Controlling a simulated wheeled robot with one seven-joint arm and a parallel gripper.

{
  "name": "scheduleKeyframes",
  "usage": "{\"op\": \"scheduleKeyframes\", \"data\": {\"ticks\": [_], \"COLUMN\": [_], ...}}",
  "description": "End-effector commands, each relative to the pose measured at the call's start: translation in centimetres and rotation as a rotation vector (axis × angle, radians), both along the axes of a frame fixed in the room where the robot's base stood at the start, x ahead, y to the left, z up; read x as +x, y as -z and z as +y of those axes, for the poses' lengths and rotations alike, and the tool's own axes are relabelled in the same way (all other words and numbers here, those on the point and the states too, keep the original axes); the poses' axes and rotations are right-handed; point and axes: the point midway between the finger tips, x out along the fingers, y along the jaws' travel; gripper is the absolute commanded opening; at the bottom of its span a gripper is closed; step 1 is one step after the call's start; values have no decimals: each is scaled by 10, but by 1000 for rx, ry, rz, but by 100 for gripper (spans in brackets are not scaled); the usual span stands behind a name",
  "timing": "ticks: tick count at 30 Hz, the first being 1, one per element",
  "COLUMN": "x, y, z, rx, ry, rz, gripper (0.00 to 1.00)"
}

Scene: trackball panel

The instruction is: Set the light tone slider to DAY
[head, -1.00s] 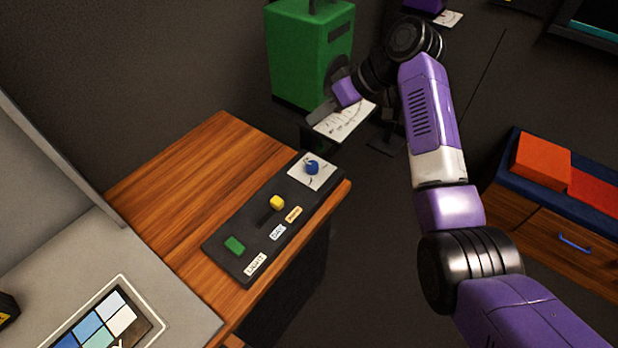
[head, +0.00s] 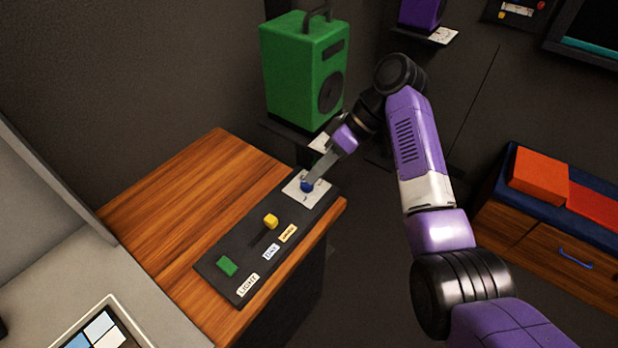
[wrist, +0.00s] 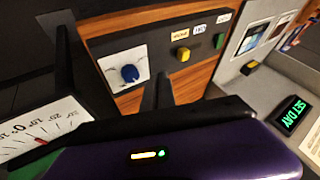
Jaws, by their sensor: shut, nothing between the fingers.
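The dark control panel (head: 207,268) lies on the wooden counter. Its yellow slider knob (head: 271,221) stands at the slot end beside the orange label (head: 288,233); the slot runs toward the white DAY label (head: 271,250). The yellow knob also shows in the wrist view (wrist: 182,53). My gripper (head: 313,179) is shut and empty, over the panel's far end by the blue knob (head: 307,186). In the head view it overlaps the blue knob; I cannot tell whether they touch. In the wrist view a dark finger stands between the blue and yellow knobs.
A green button (head: 227,265) sits at the panel's near end by the LIGHT label (head: 248,285). A green speaker box (head: 300,75) stands behind the panel. A small display (wrist: 293,114) reads SET DAY. The wooden counter (head: 190,190) left of the panel is bare.

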Motion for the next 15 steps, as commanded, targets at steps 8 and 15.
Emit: {"op": "scheduleKeyframes", "data": {"ticks": [8, 15], "x": [-9, -26], "y": [43, 61], "z": [33, 58], "rx": [-2, 1], "ry": [-2, -3], "rz": [4, 1], "gripper": [0, 0]}}
